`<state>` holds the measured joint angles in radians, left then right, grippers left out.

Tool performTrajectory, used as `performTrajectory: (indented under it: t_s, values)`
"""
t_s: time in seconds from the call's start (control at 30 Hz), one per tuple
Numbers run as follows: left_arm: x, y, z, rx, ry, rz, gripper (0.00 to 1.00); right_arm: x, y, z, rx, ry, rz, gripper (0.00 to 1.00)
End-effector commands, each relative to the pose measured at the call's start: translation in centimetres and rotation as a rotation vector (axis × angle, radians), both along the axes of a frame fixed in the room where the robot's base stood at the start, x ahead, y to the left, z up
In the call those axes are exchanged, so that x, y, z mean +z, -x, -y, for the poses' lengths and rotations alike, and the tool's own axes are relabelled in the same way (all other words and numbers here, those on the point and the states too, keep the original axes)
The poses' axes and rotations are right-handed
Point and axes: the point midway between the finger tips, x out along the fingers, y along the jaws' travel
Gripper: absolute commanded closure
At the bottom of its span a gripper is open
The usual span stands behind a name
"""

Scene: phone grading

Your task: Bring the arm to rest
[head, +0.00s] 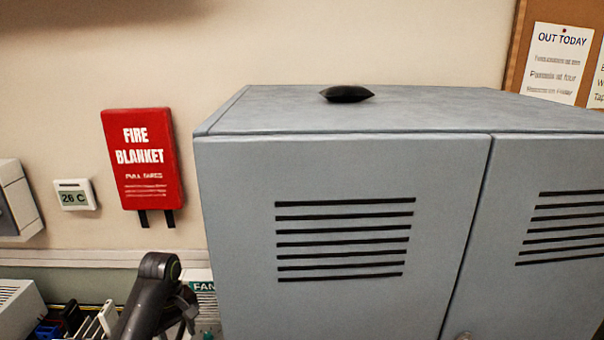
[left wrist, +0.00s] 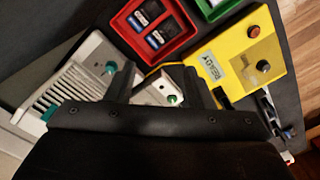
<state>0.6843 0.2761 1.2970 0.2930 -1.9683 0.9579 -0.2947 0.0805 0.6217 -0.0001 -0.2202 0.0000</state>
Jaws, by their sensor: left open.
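My left gripper (left wrist: 158,88) shows in the left wrist view with its two dark fingers apart and nothing between them touching either one. It hangs above a bench with several devices. In the head view my left arm comes up at the bottom left, bent, in front of the bench. Its fingertips cannot be made out there. My right gripper is in neither view.
A large grey cabinet (head: 340,180) fills the right of the head view, with a black cushion-like object (head: 347,93) on top. A red fire blanket case (head: 143,158) hangs left. Below the gripper are a yellow box (left wrist: 247,62), red tray (left wrist: 127,22) and grey vented device (left wrist: 82,72).

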Motion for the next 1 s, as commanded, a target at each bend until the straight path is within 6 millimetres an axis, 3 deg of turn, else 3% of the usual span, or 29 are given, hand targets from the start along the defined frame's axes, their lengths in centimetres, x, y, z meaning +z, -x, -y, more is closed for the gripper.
performTrajectory:
  t_s: [0.37, 0.57, 0.77, 1.0]
  values:
    - [-3.8, 3.6, -0.3, -0.106, -0.015, 0.032, 0.52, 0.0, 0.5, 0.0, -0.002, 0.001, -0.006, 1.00]
    - [-6.4, 6.9, -0.5, -0.191, -0.027, 0.059, 0.52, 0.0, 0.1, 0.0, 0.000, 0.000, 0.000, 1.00]
    - [-9.4, 12.7, -0.8, -0.323, -0.053, 0.102, 0.52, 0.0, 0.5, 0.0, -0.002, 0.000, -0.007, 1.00]
    - [-11.0, 21.9, -1.1, -0.514, -0.111, 0.169, 0.52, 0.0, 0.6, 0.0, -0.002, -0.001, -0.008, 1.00]
